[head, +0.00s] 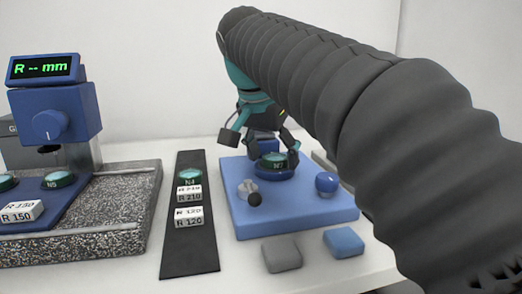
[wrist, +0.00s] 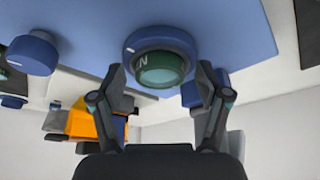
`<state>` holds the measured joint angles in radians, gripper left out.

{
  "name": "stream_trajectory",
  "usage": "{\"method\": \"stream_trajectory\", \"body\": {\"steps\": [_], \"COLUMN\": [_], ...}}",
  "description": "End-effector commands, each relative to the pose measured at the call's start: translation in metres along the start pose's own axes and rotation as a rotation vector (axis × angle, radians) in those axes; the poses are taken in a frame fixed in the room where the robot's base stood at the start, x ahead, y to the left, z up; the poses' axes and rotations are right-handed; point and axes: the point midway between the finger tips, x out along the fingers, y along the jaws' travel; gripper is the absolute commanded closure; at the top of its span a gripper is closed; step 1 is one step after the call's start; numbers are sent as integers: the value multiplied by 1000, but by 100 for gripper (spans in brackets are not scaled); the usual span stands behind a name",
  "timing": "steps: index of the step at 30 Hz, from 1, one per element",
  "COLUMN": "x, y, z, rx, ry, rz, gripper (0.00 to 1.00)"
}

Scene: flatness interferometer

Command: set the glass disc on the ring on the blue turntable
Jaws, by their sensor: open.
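A green-rimmed glass disc (head: 273,159) with an N label is at the blue turntable (head: 274,174) on the blue base plate. My gripper (head: 272,156) is open around the disc. In the wrist view my gripper (wrist: 160,76) has a fingertip on each side of the disc, with small gaps visible. The ring is mostly hidden under the disc.
A black strip (head: 188,249) at left carries another disc (head: 190,177) and label blocks. A blue gauge (head: 52,115) stands on a granite slab (head: 110,235).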

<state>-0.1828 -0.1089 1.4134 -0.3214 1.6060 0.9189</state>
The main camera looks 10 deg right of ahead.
Motion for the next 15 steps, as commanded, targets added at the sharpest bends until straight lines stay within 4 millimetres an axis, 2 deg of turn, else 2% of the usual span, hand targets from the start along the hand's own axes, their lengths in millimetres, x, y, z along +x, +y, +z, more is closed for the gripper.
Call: {"method": "stream_trajectory", "body": {"steps": [7, 15], "x": [-23, -79], "y": [-1, -1], "z": [-4, -4], "rx": [-1, -1], "ry": [2, 3], "rz": [-3, -4], "gripper": [24, 24]}}
